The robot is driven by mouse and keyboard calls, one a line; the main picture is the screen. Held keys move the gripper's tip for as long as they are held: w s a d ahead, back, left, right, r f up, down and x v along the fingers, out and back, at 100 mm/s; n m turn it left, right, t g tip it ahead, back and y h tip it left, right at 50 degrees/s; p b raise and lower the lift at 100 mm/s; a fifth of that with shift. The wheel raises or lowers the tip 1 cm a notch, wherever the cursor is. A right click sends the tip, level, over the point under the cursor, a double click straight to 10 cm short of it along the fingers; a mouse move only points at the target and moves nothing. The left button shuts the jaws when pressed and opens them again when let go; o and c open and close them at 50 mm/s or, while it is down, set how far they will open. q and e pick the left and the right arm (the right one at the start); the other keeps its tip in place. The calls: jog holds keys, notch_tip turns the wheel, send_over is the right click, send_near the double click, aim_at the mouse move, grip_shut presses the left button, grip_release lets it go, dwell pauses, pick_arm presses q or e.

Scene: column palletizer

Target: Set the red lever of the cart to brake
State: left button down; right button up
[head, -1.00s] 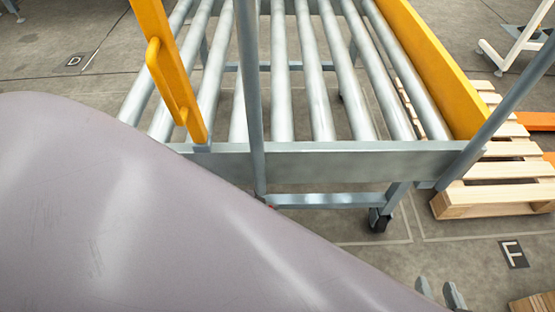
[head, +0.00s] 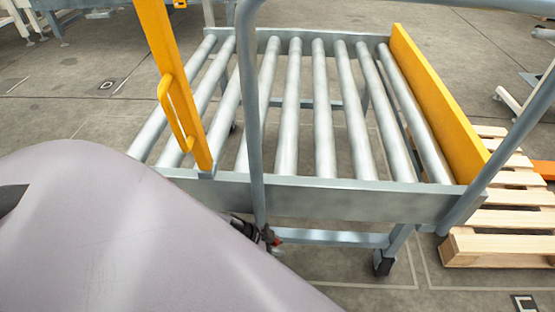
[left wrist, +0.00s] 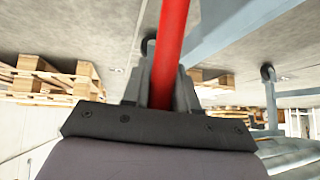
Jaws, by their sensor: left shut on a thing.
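The roller cart (head: 330,200) stands ahead of me, with grey rollers, an upright grey handle frame and yellow side parts. Its red lever (left wrist: 172,40) runs between the fingers of my left gripper (left wrist: 160,85) in the left wrist view. The gripper is shut on it. In the head view only a small red bit of the lever (head: 276,241) shows, low by the cart's near frame. My left gripper (head: 262,235) is beside it there, mostly hidden behind my large grey arm. The lever's setting cannot be told. My right gripper is out of view.
A wooden pallet (head: 500,245) lies right of the cart. The cart's grey handle post (head: 250,110) rises close to my left gripper. A yellow post with a loop handle (head: 175,110) stands at the cart's left. Open floor lies left of the cart.

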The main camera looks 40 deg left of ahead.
pick_arm(q)
jog(key=shift+d, duration=0.1)
jog(key=c, duration=1)
grip_release()
jog(key=shift+w, duration=0.1)
jog(key=shift+o, duration=0.2)
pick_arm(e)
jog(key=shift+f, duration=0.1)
pick_arm(q)
jog(key=shift+s+a+r+p, duration=0.2)
jog(key=shift+s+r+p, duration=0.05)
jog(key=shift+r+p, duration=0.15)
jog(key=p+v, duration=0.3)
jog(key=v, duration=0.1)
jog(key=shift+s+a+r, duration=0.1)
jog(key=shift+s+r, duration=0.05)
jog(key=shift+r, duration=0.2)
jog(key=shift+s+a+r, duration=0.3)
jog(key=shift+s+r, duration=0.1)
jog(key=shift+r, duration=0.05)
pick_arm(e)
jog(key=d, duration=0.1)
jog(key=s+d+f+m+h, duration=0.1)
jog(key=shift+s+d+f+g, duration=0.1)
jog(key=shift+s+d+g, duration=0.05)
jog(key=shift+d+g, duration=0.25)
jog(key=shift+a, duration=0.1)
